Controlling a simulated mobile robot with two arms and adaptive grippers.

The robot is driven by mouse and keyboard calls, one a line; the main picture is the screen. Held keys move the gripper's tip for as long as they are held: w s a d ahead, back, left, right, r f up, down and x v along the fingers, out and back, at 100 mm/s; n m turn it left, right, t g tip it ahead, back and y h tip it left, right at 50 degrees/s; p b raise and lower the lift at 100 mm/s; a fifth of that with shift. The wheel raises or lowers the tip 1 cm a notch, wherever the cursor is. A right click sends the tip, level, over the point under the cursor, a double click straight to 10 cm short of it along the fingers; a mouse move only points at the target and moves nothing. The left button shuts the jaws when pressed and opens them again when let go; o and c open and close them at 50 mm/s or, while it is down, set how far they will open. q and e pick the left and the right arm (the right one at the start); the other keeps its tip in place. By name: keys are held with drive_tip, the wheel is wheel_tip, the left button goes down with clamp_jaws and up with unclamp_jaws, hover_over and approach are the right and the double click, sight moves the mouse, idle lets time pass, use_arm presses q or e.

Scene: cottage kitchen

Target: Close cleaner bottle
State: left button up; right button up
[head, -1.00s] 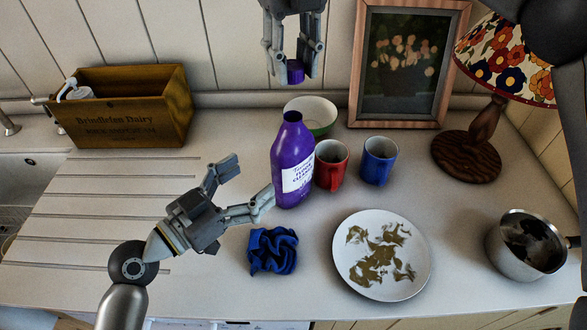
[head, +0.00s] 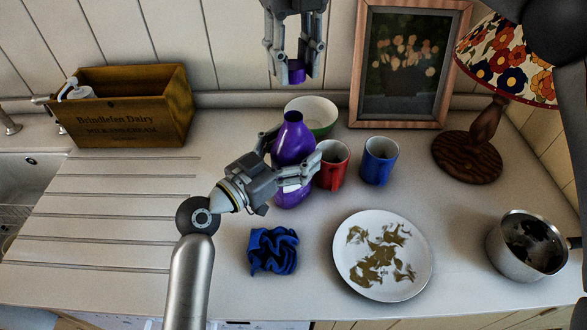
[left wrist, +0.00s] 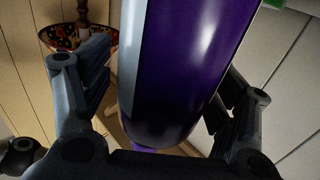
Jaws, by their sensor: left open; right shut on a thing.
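The purple cleaner bottle (head: 292,142) stands upright on the counter, its neck uncapped and its label mostly hidden by my left gripper. My left gripper (head: 293,156) is open, with its fingers on either side of the bottle body. In the left wrist view the bottle (left wrist: 185,70) fills the space between the two spread fingers of the left gripper (left wrist: 165,100); I cannot tell whether they touch it. My right gripper (head: 296,72) is above and behind the bottle, shut on the small purple cap (head: 296,71), apart from the bottle's neck.
A red mug (head: 331,165) stands close right of the bottle, with a blue mug (head: 379,160) beyond it and a green-white bowl (head: 312,113) behind. A blue cloth (head: 273,251), a dirty plate (head: 345,275) and a pot (head: 510,262) lie nearer. The ribbed drainboard (head: 110,215) is clear.

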use_arm(q)
drive_tip(key=c, duration=1.6)
drive_tip(key=shift+o, duration=0.2)
use_arm(e)
drive_tip(key=shift+f, duration=2.5)
drive_tip(key=shift+f, duration=0.85)
drive_tip(key=shift+f, duration=0.55)
